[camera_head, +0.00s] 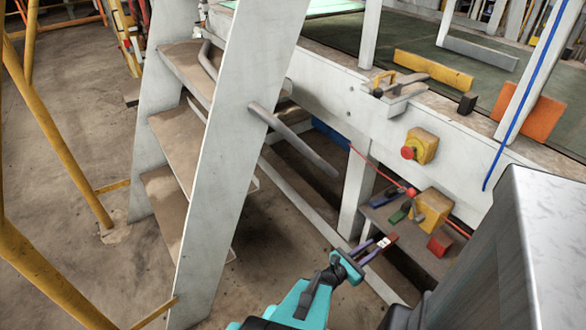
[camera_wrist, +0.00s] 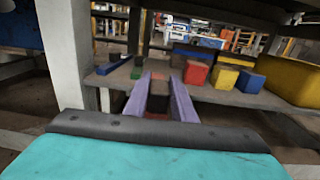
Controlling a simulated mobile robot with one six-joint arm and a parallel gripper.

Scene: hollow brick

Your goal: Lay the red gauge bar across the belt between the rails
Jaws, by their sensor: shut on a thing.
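My gripper (camera_head: 368,248) is low in the head view, in front of a shelf under the conveyor frame. Its purple fingers are shut on a small red bar (camera_head: 391,239) with a white mark; its end shows at the fingertips. In the wrist view my gripper (camera_wrist: 160,98) points at the shelf, with the bar (camera_wrist: 158,88) between its fingers looking dark and reddish. The dark green belt (camera_head: 385,38) lies higher up, at the upper right of the head view. A yellow bar (camera_head: 433,70) and a grey bar (camera_head: 480,53) stand on it; I cannot tell which are rails.
The shelf (camera_head: 437,264) holds a yellow box (camera_head: 432,208), a red block (camera_head: 440,243) and smaller blue and green blocks. White steps (camera_head: 235,130) stand left of my gripper. An orange block (camera_head: 528,115) sits at the belt's near side. A blue cable (camera_head: 525,95) hangs at right.

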